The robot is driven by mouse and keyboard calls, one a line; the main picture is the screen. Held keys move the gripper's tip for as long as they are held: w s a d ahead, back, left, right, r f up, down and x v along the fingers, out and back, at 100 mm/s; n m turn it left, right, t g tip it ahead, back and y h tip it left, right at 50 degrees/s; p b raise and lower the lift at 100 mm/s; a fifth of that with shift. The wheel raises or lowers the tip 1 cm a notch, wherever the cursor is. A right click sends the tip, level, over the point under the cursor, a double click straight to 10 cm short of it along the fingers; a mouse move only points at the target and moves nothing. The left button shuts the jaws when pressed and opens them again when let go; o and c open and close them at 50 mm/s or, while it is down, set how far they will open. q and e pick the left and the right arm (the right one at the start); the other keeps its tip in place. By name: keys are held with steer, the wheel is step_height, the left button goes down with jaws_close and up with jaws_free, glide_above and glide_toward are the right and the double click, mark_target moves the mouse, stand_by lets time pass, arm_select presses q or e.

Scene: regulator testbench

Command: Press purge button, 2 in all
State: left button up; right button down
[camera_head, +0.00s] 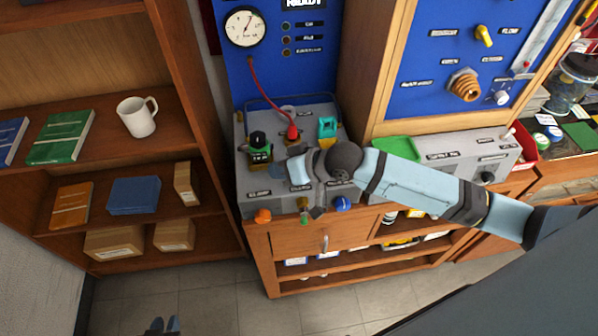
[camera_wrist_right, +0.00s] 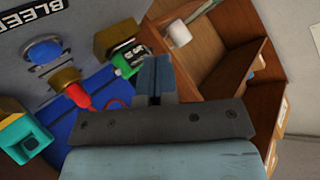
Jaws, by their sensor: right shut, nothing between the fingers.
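I cannot read a purge label, so I cannot tell which control is the purge button. A green, black-topped control (camera_head: 259,146) in a yellow housing stands at the left of the grey bench panel (camera_head: 255,183); it also shows in the right wrist view (camera_wrist_right: 124,66). A blue button (camera_wrist_right: 44,50) sits by a label starting "BLEE" in the right wrist view. My right gripper (camera_head: 283,171) is shut and empty above the panel, close to the green control; its fingers (camera_wrist_right: 156,72) are together. My left gripper (camera_head: 164,326) is low at the bottom edge, its two tips apart.
A red plug with a cable (camera_head: 292,131) and a teal block (camera_head: 327,127) stand behind my right gripper. Orange (camera_head: 263,215) and blue (camera_head: 343,203) knobs line the panel's front. A wooden shelf (camera_head: 180,130) stands at the left. The floor in front is clear.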

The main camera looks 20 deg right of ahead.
steer(key=w+d+r+m+g+h+b, duration=0.1)
steer(key=w+d+r+g, duration=0.1)
steer(key=d+r, duration=0.3)
steer(key=shift+w+d+m+h, duration=0.35)
steer(key=shift+w+d, duration=0.4)
steer(key=shift+d, duration=0.25)
step_height(320, 180, down, 7)
steer(key=b, duration=0.8)
steer(key=shift+b, duration=0.35)
steer(key=shift+f, duration=0.9)
